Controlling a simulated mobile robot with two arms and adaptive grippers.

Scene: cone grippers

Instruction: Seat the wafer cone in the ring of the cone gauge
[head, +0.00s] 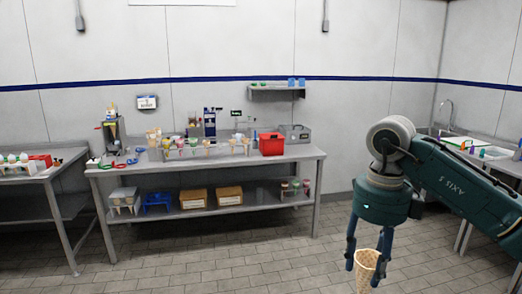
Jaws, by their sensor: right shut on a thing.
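My right gripper (367,257) hangs from the arm at the right, its fingers pointing down. It is shut on a tan wafer cone (367,270), held wide end up with its lower tip cut off by the bottom of the picture. The cone is over the tiled floor, well in front of the long steel table (300,154). Several small items stand along the table, some of them cones in a rack. I cannot tell which item is the cone gauge at this size. My left gripper is out of view.
A red bin (271,144) and a grey bin (295,133) stand at the table's right end. Cardboard boxes (225,196) sit on the lower shelf. Another table (38,177) is at left, and a sink counter (498,163) at right. Floor before the long table is clear.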

